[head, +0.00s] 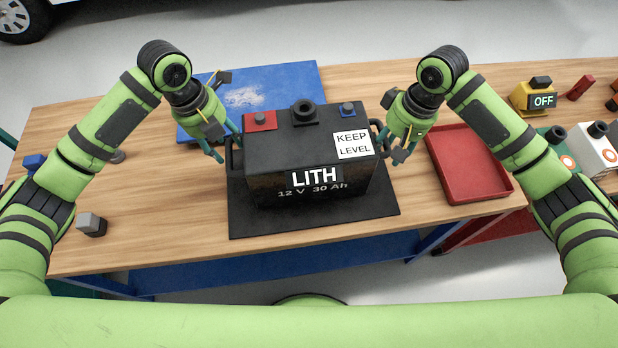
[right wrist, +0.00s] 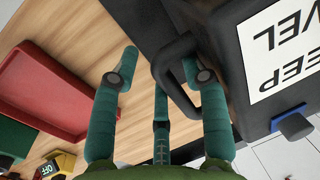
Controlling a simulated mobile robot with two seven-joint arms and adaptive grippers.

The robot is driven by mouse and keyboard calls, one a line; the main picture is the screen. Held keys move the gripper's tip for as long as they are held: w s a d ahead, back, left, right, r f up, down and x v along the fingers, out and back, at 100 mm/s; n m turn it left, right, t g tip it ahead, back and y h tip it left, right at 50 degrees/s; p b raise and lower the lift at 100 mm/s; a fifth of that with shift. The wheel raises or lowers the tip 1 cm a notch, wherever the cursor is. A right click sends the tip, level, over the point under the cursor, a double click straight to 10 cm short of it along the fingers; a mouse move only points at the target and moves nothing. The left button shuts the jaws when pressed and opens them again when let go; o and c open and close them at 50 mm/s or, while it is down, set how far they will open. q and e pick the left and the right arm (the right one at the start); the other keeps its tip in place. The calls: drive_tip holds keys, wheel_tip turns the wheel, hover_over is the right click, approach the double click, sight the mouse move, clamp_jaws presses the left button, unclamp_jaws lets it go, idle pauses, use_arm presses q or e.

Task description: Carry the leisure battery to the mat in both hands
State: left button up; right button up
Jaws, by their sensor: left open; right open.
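The leisure battery (head: 310,160) is a black box marked LITH, with a white KEEP LEVEL label and a carry handle at each end. It stands upright on a black mat (head: 300,223). My left gripper (head: 228,143) is open at the left handle (head: 236,155). My right gripper (head: 392,146) is open at the right handle (head: 379,135). In the right wrist view, the spread fingers of my right gripper (right wrist: 158,75) straddle that handle (right wrist: 172,72). Whether the left fingers touch their handle cannot be told.
A blue panel (head: 290,77) with a pale worn patch lies behind the battery. A red tray (head: 468,165) is to the right, with a yellow OFF device (head: 533,94) beyond it. A small grey block (head: 91,224) is at the left.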

drive_tip(key=shift+s, duration=0.1)
drive_tip(key=shift+r, duration=0.15)
use_arm(q)
drive_tip(key=r, duration=0.2)
drive_tip(key=a+r, duration=0.1)
drive_tip(key=r, duration=0.2)
drive_tip(key=shift+s+r, duration=0.1)
drive_tip(key=shift+r, duration=0.25)
use_arm(e)
wheel_tip(320, 180, up, 12)
drive_tip(key=d, duration=0.2)
drive_tip(key=shift+w+f, duration=0.2)
drive_tip(key=shift+w, duration=0.05)
drive_tip(key=shift+d, duration=0.1)
use_arm(q)
wheel_tip(320, 180, up, 7)
drive_tip(key=p, duration=0.7)
drive_tip(key=shift+p, duration=0.35)
use_arm(e)
wheel_tip(320, 180, up, 15)
drive_tip(key=shift+f, duration=0.2)
drive_tip(key=shift+f, duration=0.1)
